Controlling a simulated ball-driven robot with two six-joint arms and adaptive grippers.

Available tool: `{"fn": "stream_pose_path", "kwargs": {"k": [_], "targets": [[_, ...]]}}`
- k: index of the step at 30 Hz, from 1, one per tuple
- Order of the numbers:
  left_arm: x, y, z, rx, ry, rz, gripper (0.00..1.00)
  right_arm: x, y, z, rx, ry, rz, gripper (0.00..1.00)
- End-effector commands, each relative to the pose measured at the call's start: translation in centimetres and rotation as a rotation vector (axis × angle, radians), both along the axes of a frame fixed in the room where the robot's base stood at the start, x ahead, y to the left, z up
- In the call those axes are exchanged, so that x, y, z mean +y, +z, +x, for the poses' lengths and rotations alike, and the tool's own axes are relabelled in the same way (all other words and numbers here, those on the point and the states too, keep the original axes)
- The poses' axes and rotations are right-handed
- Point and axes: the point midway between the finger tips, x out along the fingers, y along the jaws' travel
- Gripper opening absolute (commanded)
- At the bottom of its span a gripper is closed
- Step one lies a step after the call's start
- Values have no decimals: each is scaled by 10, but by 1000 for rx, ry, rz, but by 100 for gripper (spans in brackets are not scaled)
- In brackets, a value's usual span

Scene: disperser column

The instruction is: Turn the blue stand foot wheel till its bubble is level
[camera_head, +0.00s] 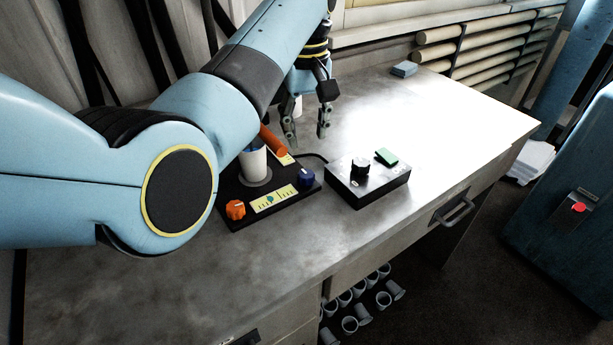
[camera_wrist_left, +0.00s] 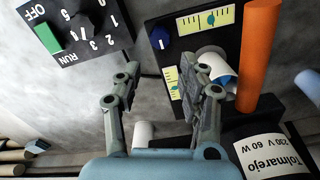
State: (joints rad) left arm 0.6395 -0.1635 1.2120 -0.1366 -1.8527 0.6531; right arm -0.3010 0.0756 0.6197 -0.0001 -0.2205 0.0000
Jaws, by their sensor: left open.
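The blue foot wheel (camera_head: 306,177) sits on the right front corner of the black stand base (camera_head: 236,190). It also shows in the left wrist view (camera_wrist_left: 159,38), beyond the fingertips and apart from them. A second yellow level (camera_wrist_left: 171,82) is partly hidden by a finger. My left gripper (camera_head: 307,136) is open and empty, above and behind the blue wheel. My right gripper is out of view.
An orange wheel (camera_head: 235,210) is on the base's left front corner.

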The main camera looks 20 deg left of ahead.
Motion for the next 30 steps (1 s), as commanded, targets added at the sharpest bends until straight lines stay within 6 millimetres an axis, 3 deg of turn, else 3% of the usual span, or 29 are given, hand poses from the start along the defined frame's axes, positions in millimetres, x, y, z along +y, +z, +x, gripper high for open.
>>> {"fn": "stream_pose_path", "kwargs": {"k": [15, 21, 29, 30], "targets": [[0, -89, -1, 3, 0, 1, 41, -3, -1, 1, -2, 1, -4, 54], [0, -103, 0, 0, 0, 0, 41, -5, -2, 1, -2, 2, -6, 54], [0, -103, 0, 0, 0, 0, 41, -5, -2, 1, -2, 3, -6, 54], [0, -103, 0, 0, 0, 0, 36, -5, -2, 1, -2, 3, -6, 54]]}}
